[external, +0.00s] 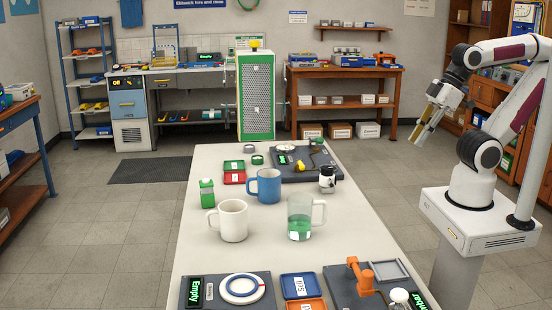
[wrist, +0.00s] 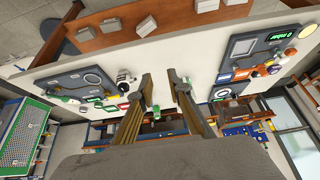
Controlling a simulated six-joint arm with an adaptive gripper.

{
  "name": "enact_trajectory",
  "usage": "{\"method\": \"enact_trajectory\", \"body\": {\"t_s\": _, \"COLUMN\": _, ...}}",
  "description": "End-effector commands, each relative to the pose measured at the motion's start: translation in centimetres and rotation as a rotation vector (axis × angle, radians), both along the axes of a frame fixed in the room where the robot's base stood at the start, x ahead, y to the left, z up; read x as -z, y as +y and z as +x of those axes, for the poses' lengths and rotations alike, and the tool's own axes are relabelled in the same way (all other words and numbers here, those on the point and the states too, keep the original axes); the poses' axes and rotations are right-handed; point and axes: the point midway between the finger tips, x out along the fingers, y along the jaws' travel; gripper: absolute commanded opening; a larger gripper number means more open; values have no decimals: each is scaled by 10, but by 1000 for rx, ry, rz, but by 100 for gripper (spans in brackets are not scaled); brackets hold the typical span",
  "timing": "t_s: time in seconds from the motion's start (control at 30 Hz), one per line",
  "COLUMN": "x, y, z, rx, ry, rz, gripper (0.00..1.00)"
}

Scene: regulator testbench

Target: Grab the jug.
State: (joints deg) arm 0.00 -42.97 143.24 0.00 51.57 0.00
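A clear jug (external: 300,218) with green liquid and a handle on its right stands upright on the white table (external: 205,262) in the external view. My gripper (external: 424,136) is up in the air to the right of the table, well apart from the jug, pointing down and left. In the wrist view my gripper (wrist: 158,76) shows two fingers with an empty gap between them, so it is open. I cannot make out the jug clearly in the wrist view; the fingers cover part of the table there.
A white mug (external: 232,221) stands left of the jug, a blue mug (external: 268,187) behind it. A white-and-black canister (external: 327,181) and a green bottle (external: 207,193) are nearby. Dark test panels lie at both table ends; an orange clamp (external: 361,276) rises in front.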

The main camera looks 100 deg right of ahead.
Motion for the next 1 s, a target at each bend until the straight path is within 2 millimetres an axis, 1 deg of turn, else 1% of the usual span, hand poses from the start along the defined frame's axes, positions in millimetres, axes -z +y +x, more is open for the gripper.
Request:
{"method": "enact_trajectory", "body": {"t_s": 0.37, "x": 0, "y": -1, "z": 2, "rx": 2, "ry": -2, "rz": -4, "gripper": 17}}
{"method": "enact_trajectory", "body": {"t_s": 0.47, "x": -2, "y": -6, "z": 8, "rx": 7, "ry": -13, "rz": -17, "gripper": 17}}
{"method": "enact_trajectory", "body": {"t_s": 0.53, "x": -3, "y": -11, "z": 16, "rx": 13, "ry": -24, "rz": -36, "gripper": 17}}
{"method": "enact_trajectory", "body": {"t_s": 0.67, "x": -7, "y": -27, "z": 39, "rx": 23, "ry": -62, "rz": -88, "gripper": 17}}
{"method": "enact_trajectory", "body": {"t_s": 0.77, "x": -12, "y": -43, "z": 63, "rx": 30, "ry": -100, "rz": -141, "gripper": 17}}
{"method": "enact_trajectory", "body": {"t_s": 1.0, "x": -24, "y": -77, "z": 125, "rx": 7, "ry": -206, "rz": -266, "gripper": 17}}
